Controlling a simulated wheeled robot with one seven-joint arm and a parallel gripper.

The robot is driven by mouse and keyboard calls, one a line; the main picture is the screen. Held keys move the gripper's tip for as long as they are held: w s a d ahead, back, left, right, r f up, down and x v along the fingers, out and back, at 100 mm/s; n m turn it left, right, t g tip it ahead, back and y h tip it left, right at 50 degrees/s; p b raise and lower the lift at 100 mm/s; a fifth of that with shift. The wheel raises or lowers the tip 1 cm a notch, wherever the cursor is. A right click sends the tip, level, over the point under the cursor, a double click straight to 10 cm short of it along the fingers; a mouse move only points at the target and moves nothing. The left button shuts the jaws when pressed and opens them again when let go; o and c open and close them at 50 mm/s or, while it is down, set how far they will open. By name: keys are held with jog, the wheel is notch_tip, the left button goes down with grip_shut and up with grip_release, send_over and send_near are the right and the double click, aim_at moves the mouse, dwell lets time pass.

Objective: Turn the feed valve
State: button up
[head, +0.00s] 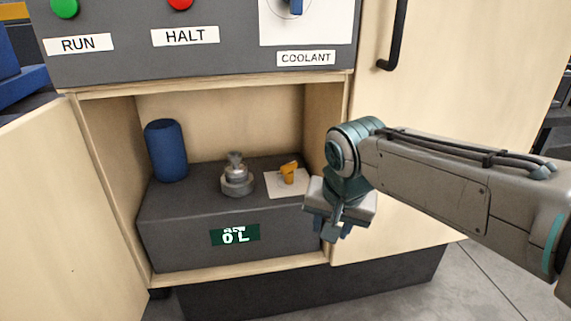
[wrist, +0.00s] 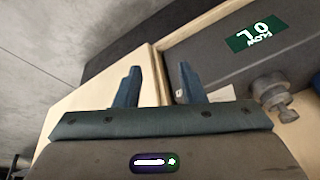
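A yellow handle (head: 288,172) stands on a white plate (head: 272,188) on top of a dark grey box (head: 175,215) inside an open cabinet; I take it to be the feed valve, though no feed label is visible. A grey metal fitting (head: 237,182) stands to its left and also shows in the wrist view (wrist: 275,98). My gripper (head: 334,232) is in front of the cabinet's right edge, right of and lower than the yellow handle in the picture. In the wrist view its two fingers (wrist: 159,70) are apart with nothing between them. The yellow handle is not visible there.
A green display (head: 235,235) on the box front reads about "0 L". A blue cylinder (head: 166,150) stands at the back left. Above is a panel (head: 120,62) with RUN, HALT and COOLANT controls. Cabinet doors flank the opening; the right one (head: 455,130) has a black handle.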

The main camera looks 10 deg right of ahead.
aim_at(287, 165)
jog(key=w+a+r+m+b, duration=0.1)
jog(key=w+r+m, duration=0.15)
jog(key=w, duration=1.05)
jog(key=w+a+f+m+h, duration=0.1)
jog(key=w+a, duration=0.2)
jog(key=a, duration=0.1)
jog(key=w+a+f+m+g+h, duration=0.1)
jog(key=w+a+f, duration=0.1)
jog(key=a, duration=0.2)
jog(key=w+a+f+m+h, duration=0.1)
jog(key=w+a, duration=0.2)
jog(key=a, duration=0.1)
jog(key=shift+w+f+m+b, duration=0.25)
jog(key=shift+w+f+b, duration=0.05)
jog(key=shift+w+b, duration=0.1)
jog(key=shift+a+r+h, duration=0.1)
jog(key=shift+a+h, duration=0.2)
jog(key=shift+a, duration=0.15)
jog(key=w+d, duration=0.2)
jog(key=d, duration=0.1)
jog(key=w+d+p, duration=0.1)
jog(key=w+d, duration=0.1)
jog(key=d, duration=0.2)
jog(key=w+d+p, duration=0.1)
jog(key=w+d, duration=0.1)
jog(key=d, duration=0.1)
jog(key=shift+w+d+f, duration=0.15)
jog(key=shift+w+f, duration=0.1)
jog(key=shift+w, duration=0.1)
jog(key=shift+f, duration=0.3)
